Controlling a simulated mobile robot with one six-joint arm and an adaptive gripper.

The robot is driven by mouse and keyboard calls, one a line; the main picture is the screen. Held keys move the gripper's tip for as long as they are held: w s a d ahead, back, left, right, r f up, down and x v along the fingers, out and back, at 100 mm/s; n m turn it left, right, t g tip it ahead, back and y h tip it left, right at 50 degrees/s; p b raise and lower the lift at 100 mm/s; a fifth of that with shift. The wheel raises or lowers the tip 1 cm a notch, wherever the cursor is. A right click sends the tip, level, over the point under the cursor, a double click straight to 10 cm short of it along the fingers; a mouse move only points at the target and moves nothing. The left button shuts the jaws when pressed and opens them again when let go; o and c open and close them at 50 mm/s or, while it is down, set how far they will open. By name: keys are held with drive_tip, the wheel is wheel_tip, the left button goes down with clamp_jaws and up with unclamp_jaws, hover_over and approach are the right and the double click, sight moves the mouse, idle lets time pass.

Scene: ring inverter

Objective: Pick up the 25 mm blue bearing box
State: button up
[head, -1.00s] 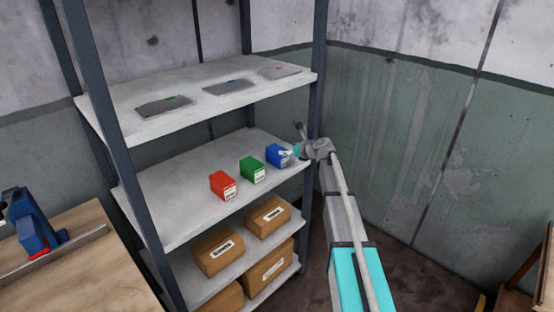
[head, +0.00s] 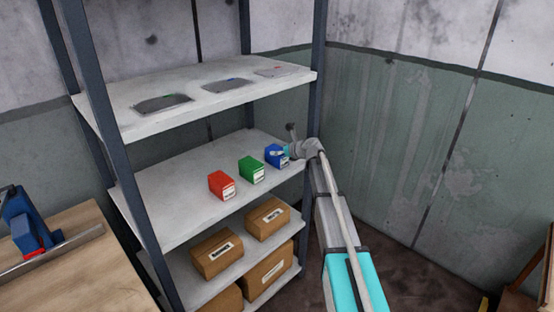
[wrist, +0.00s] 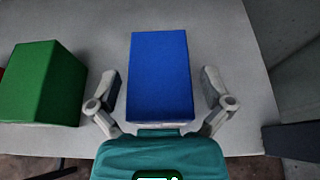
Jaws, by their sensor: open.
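The blue bearing box (head: 276,155) stands on the middle shelf, at the right end of a row of three boxes. In the wrist view the blue box (wrist: 160,78) lies straight ahead, with its near part between the two fingers. My gripper (wrist: 165,88) is open, one finger on each side of the box, with a gap showing on both sides. In the head view my gripper (head: 286,153) is at the blue box, coming from the right. A size marking on the box cannot be read.
A green box (head: 251,169) stands left of the blue one, close to my left finger in the wrist view, and a red box (head: 221,185) is further left. The upper shelf (head: 200,112) is above. A dark rack post (head: 317,80) stands beside my arm.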

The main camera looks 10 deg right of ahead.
idle(0.5)
drive_tip(key=c, duration=1.1)
drive_tip(key=shift+c, duration=0.2)
drive_tip(key=shift+r, duration=0.2)
wheel_tip(320, 180, up, 3)
drive_tip(key=p, duration=0.3)
drive_tip(key=s+r+p, duration=0.9)
drive_tip(key=s+p, duration=0.1)
drive_tip(key=s, duration=0.4)
drive_tip(key=shift+r, duration=0.35)
drive_tip(key=shift+d, duration=0.1)
